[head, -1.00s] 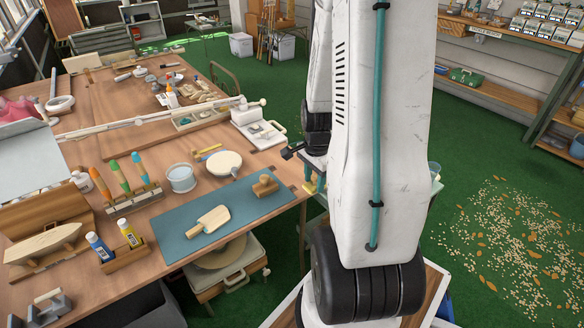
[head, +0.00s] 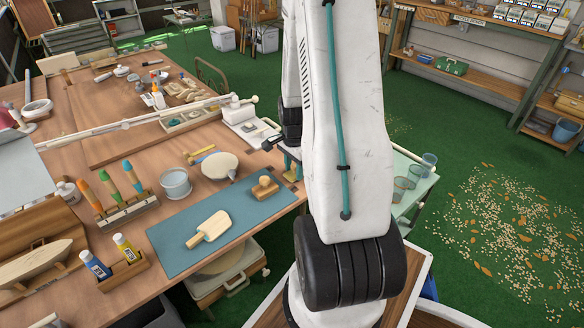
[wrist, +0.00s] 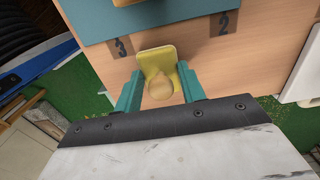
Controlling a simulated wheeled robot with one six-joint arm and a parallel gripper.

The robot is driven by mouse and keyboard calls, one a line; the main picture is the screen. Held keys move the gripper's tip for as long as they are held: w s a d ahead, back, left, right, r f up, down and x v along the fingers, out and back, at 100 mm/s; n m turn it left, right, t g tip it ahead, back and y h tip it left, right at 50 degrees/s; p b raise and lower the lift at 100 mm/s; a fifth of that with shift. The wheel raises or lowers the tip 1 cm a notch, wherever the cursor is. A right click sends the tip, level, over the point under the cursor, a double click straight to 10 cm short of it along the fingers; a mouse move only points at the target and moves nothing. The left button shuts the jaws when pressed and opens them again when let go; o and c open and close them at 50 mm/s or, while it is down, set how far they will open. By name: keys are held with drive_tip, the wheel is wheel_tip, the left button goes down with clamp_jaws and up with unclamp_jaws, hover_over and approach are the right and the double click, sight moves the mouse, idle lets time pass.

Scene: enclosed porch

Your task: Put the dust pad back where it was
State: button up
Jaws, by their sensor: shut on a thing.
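My gripper (wrist: 160,92) shows in the wrist view with two teal fingers, shut on a yellow pad with a rounded wooden knob, which I take as the dust pad (wrist: 155,62). The pad is over or near the table's edge; whether it touches the wood is unclear. Dark squares marked 3 (wrist: 121,46) and 2 (wrist: 225,22) lie on the tabletop on either side ahead of it. In the head view the gripper is mostly hidden behind my arm, at the table's right edge.
A teal mat (head: 180,258) on the table (head: 130,207) holds a paddle (head: 209,228) and a wooden knobbed block (head: 265,188). A white round-headed tool (head: 220,166) and a clear tub (head: 175,183) stand behind it.

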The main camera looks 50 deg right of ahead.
sight(294, 166)
drive_tip(key=shift+f, duration=0.1)
drive_tip(key=o, duration=0.9)
drive_tip(key=shift+o, duration=0.2)
wheel_tip(294, 166, up, 12)
drive_tip(key=w+a+r+n, duration=0.1)
drive_tip(key=a+r+n, duration=0.5)
drive_tip(key=a+r, duration=0.4)
drive_tip(key=s+a+r+n, duration=0.4)
drive_tip(key=s+a+n, duration=0.2)
drive_tip(key=a, duration=0.4)
drive_tip(key=s+a+r+n+t, duration=0.1)
drive_tip(key=s+a+r+n, duration=0.3)
drive_tip(key=s+a+n, duration=0.3)
drive_tip(key=a+n, duration=0.1)
drive_tip(key=a, duration=0.2)
drive_tip(key=shift+s+a+n, duration=0.2)
drive_tip(key=shift+s+n, duration=0.1)
drive_tip(key=shift+n, duration=0.1)
